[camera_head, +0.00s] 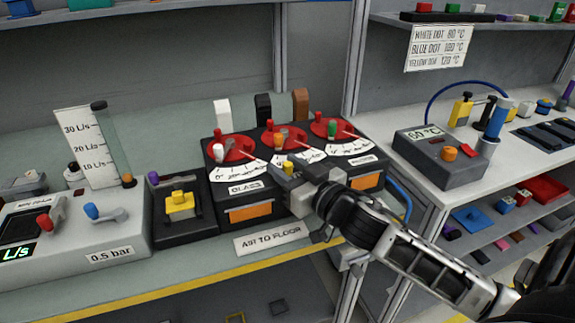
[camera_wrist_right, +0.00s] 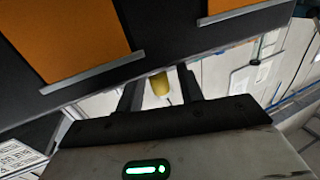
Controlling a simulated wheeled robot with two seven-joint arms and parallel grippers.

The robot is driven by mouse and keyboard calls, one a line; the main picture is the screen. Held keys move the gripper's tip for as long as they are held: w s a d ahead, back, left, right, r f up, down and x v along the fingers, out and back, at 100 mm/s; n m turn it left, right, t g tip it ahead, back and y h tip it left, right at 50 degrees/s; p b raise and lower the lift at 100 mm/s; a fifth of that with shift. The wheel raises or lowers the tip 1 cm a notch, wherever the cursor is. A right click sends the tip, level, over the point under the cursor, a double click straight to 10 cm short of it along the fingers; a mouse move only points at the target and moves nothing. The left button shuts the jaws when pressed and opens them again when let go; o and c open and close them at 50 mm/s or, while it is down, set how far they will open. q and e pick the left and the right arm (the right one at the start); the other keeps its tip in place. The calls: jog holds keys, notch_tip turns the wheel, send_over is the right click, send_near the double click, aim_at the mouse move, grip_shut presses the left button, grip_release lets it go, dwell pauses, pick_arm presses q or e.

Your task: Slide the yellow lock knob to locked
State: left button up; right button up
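The yellow lock knob (camera_head: 288,168) shows as a small yellow cylinder at the front of the dark three-dial module, low in front of the middle dial. My right gripper (camera_head: 290,178) is at the module's front, its body partly covering the module's face. In the right wrist view the yellow knob (camera_wrist_right: 160,84) stands between the two dark fingers (camera_wrist_right: 160,92), with a gap on each side. The gripper looks open around it. How the knob sits in its slot is hidden. My left gripper is not in view.
The module (camera_head: 212,202) has three red dials, colored knobs and orange panels (camera_head: 250,212). A grey box with a display (camera_head: 440,160) stands to the right. Several small items fill the shelves.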

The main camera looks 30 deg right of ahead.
aim_at(266, 183)
grip_shut()
jog(key=a, duration=0.2)
jog(key=w+a, duration=0.1)
jog(key=a, duration=0.1)
jog(key=shift+p, duration=0.35)
jog(key=shift+a, duration=0.15)
grip_release()
jog(key=shift+w+a, duration=0.1)
jog(key=shift+a, duration=0.05)
